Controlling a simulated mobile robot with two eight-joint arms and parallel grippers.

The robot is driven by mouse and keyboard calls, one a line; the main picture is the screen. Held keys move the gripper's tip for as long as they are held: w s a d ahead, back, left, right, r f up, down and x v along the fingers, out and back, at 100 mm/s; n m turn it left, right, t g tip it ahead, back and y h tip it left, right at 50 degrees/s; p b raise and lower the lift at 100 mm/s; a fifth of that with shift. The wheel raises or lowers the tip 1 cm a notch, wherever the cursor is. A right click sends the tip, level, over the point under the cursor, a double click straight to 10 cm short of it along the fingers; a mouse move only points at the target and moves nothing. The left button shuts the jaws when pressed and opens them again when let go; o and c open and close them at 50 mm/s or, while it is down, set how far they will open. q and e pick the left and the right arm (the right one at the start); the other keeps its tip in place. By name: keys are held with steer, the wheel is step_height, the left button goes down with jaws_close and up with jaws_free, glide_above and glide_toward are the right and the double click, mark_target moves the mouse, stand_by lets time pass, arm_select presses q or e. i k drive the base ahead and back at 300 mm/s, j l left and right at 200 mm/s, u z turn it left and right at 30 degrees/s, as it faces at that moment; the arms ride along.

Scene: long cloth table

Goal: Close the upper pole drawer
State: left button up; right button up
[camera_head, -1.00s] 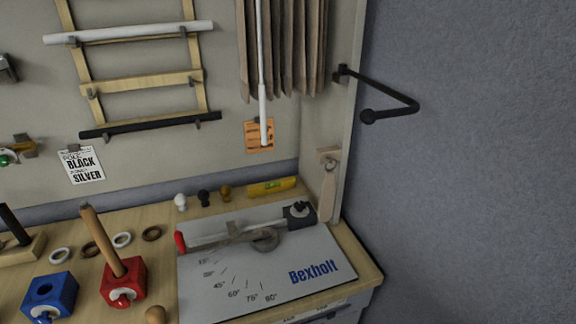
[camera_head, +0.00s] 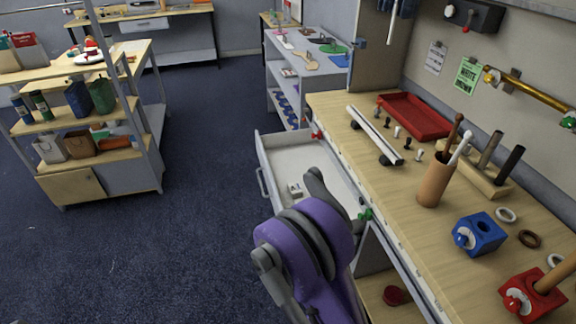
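A pale drawer (camera_head: 275,157) stands pulled out from under the wooden workbench top, toward the left. Its front carries a bar handle (camera_head: 263,187). A small white labelled piece (camera_head: 295,190) lies inside it. I cannot read any mark naming this as the upper pole drawer. One of my arms, purple and dark grey, rises from the bottom middle and covers the drawer's near part. I cannot tell which arm it is. No gripper fingertips show, and nothing visible holds the handle.
The workbench (camera_head: 340,107) carries a red tray (camera_head: 415,117), a brown cup (camera_head: 435,185), a blue block (camera_head: 480,234) and a red block (camera_head: 533,297). Red and green knobs (camera_head: 366,214) sit along its front edge. Shelves (camera_head: 100,145) stand at left. Blue carpet (camera_head: 200,190) between is clear.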

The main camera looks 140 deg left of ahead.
mark_target(284, 157)
steer(key=k+u, duration=0.35)
steer(key=k+j+u, duration=0.15)
steer(key=k+u, duration=0.15)
steer(key=u, duration=4.05)
steer(key=i+l+z, duration=0.25)
steer(key=i, duration=0.2)
steer(key=i+l+z, duration=0.25)
steer(key=i, duration=0.25)
